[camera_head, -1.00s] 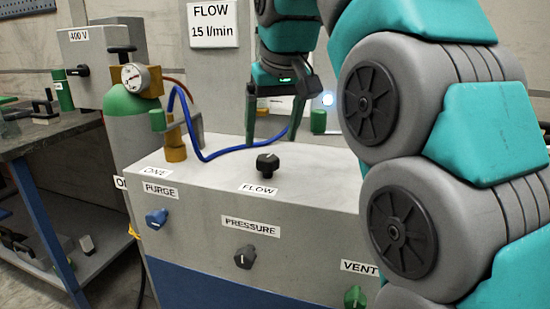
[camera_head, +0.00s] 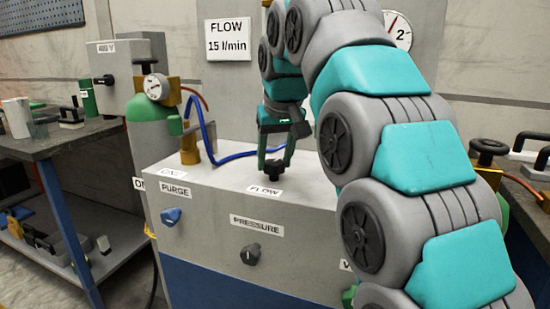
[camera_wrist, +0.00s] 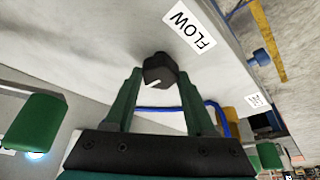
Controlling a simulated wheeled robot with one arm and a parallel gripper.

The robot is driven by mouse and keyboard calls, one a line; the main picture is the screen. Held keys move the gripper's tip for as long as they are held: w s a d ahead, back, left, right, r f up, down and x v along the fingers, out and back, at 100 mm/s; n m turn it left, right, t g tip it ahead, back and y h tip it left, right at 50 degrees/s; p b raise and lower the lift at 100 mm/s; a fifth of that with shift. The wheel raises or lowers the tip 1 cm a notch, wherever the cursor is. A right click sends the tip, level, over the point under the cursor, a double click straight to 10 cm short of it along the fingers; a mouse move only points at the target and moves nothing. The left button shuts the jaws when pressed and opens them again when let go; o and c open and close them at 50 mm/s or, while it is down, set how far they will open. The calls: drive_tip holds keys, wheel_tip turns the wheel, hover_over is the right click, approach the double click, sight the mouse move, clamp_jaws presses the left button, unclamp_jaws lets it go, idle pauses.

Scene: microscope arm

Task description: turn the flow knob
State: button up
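The flow knob (camera_head: 273,170) is black and stands upright on top of the grey cabinet (camera_head: 320,193), behind the FLOW label (camera_head: 265,190). My gripper (camera_head: 275,166) reaches down to it from above, with a green finger on each side. In the wrist view the knob (camera_wrist: 159,70) sits between the fingertips (camera_wrist: 159,76), with no clear gap on either side, and a white pointer line shows on it. The gripper looks shut on the knob. A sign on the wall (camera_head: 228,39) reads FLOW 15 l/min.
A blue hose (camera_head: 215,155) and brass fitting (camera_head: 188,150) lie left of the gripper. The PURGE knob (camera_head: 171,215) and PRESSURE knob (camera_head: 250,254) are on the cabinet front. A round dial (camera_head: 397,30) hangs behind my arm.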

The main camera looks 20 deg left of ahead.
clamp_jaws()
drive_tip(key=shift+n+g, duration=0.3)
drive_tip(key=shift+n, duration=0.5)
drive_tip(key=o, duration=0.5)
unclamp_jaws()
drive_tip(key=shift+o, duration=0.2)
drive_tip(key=shift+y, duration=0.3)
